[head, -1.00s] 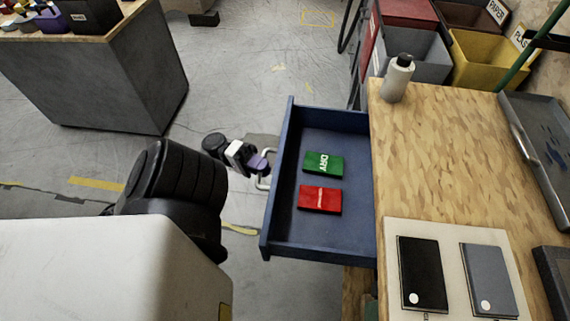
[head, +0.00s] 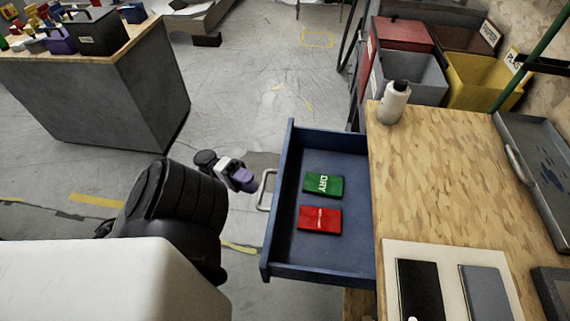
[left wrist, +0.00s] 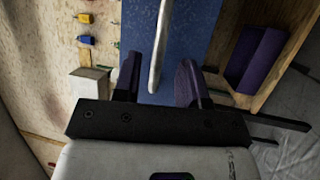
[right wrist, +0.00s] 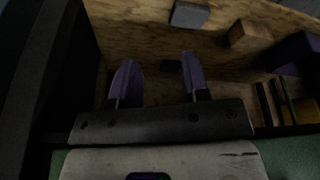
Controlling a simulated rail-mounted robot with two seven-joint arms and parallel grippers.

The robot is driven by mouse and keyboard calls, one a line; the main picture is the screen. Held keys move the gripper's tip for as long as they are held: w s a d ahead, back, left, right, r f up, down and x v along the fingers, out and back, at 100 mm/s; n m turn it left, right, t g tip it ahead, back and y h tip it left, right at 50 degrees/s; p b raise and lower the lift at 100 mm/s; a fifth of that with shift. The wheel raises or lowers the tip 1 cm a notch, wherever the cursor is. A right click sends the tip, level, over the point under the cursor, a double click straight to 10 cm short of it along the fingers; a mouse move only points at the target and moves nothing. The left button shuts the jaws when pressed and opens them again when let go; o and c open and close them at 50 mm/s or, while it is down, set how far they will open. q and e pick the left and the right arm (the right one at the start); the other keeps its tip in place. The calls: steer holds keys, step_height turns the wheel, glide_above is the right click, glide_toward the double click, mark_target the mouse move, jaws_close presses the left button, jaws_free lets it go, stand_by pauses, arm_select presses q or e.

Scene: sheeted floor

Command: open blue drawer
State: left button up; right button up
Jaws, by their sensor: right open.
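The blue drawer (head: 288,200) stands pulled out from the wooden workbench in the head view. Its pale bar handle (head: 264,190) is on the front panel, and a green packet (head: 323,185) marked DRY and a red packet (head: 319,218) lie inside. My left gripper (head: 246,181) is just left of the handle, apart from it. In the left wrist view my left gripper (left wrist: 159,82) is open, with the handle (left wrist: 160,40) ahead in line with the gap between its fingers. My right gripper (right wrist: 156,75) is open and empty in the right wrist view; the head view does not show it.
A white bottle (head: 394,102) stands on the workbench top (head: 440,180), near a grey tray (head: 540,150). Colored bins (head: 480,85) are behind it. A grey cabinet (head: 100,110) with a cluttered top is at the far left. Open floor lies between cabinet and drawer.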

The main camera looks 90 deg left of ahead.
arm_select(q)
steer(key=p+v, duration=0.1)
steer(key=v, duration=0.8)
steer(key=shift+p, duration=0.35)
